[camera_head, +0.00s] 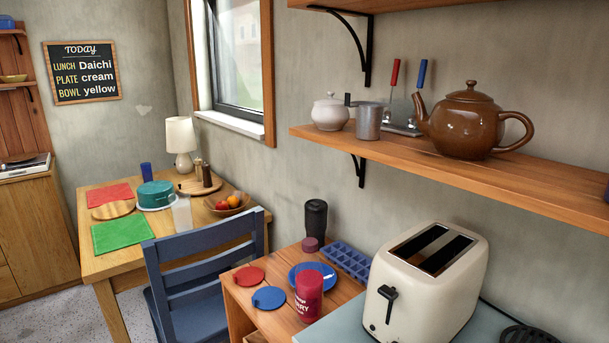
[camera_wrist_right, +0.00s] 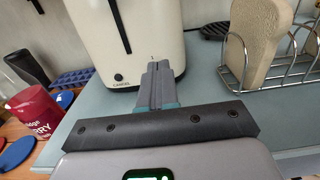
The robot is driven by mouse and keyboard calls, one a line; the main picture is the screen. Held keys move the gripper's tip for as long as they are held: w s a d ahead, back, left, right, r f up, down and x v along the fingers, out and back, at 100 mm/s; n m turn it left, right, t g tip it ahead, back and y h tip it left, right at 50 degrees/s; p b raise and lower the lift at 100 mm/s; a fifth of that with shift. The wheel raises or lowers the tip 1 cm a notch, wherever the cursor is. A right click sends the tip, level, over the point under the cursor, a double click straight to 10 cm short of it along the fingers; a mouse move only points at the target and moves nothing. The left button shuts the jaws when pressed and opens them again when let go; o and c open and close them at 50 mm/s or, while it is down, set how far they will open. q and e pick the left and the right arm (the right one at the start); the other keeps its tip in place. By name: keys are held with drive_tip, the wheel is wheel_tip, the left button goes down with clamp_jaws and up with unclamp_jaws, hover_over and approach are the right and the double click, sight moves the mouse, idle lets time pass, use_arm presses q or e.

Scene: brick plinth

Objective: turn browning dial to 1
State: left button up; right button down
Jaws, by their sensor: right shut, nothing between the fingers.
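The cream toaster (camera_head: 425,285) stands on a grey-blue counter, with two slots on top and a black lever on its front. In the right wrist view the toaster's front (camera_wrist_right: 88,30) fills the top middle, with a round black button marked CANCEL (camera_wrist_right: 119,77) low on it. My right gripper (camera_wrist_right: 157,67) is shut and empty, its fingertips in front of the lower right of this face. A small mark, perhaps a numeral, shows just above the tips. The browning dial is not visible; the fingers may hide it. My left gripper is in neither view.
In the right wrist view a wire rack (camera_wrist_right: 287,80) with a bread slice (camera_wrist_right: 257,40) stands right of the toaster. A red jar (camera_wrist_right: 32,112) is at left. A shelf (camera_head: 470,175) with a brown teapot (camera_head: 468,125) overhangs behind the toaster.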

sight(395, 333)
drive_tip(key=shift+x, duration=1.15)
drive_tip(key=shift+w+d+r, duration=0.1)
drive_tip(key=shift+w+d, duration=0.15)
drive_tip(key=shift+d, duration=0.1)
drive_tip(key=shift+w+d, duration=0.2)
drive_tip(key=shift+a+f, duration=0.1)
drive_tip(key=shift+f, duration=0.15)
drive_tip(key=shift+w+a+r+p, duration=0.1)
drive_tip(key=shift+w+a+p, duration=0.1)
drive_tip(key=shift+p, duration=0.2)
drive_tip(key=shift+w+a, duration=0.35)
drive_tip(key=shift+w, duration=0.1)
drive_tip(key=shift+w+a, duration=0.1)
drive_tip(key=shift+w, duration=0.05)
